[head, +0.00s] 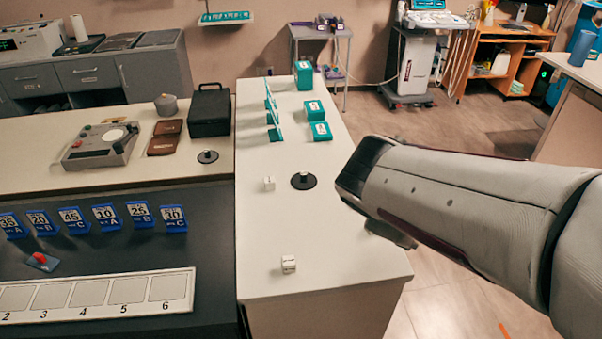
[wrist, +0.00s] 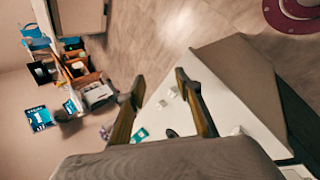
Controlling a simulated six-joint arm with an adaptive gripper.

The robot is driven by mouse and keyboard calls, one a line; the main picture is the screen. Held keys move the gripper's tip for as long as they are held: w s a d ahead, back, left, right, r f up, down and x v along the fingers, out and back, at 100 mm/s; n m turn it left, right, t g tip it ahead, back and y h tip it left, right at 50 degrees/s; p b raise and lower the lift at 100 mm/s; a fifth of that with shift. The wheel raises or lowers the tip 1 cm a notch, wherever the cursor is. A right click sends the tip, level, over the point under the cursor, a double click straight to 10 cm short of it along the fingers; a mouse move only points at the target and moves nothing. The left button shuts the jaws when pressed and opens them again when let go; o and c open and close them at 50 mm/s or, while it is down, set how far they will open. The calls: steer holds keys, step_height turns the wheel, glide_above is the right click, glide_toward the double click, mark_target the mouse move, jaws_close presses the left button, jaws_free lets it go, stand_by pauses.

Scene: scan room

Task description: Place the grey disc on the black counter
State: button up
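The black counter (head: 150,245) is the dark surface at the front left in the head view. A grey round piece with a small knob (head: 166,105) stands on the pale bench behind it. I cannot tell for sure which one is the grey disc. My gripper (wrist: 158,82) is open and empty in the wrist view, above floor and counter. In the head view its fingers are mostly hidden by my arm.
Blue number cards (head: 105,217) and a strip of numbered squares (head: 95,295) occupy the black counter, with a red-knobbed piece (head: 40,261). White cubes (head: 288,264) and teal boxes (head: 315,110) are on the white counter (head: 330,235). A black case (head: 209,112) stands on the bench.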

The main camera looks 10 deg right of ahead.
steer(key=w+n+t+h, duration=0.1)
steer(key=w+n+h, duration=0.1)
steer(key=w+n, duration=0.5)
steer(key=n+t+y, duration=0.3)
steer(key=n+t, duration=0.4)
steer(key=n, duration=0.9)
glide_toward(302, 176)
steer(key=shift+x, duration=0.85)
steer(key=shift+m, duration=0.3)
steer(key=shift+x, duration=1.25)
steer(key=shift+w+d, duration=0.1)
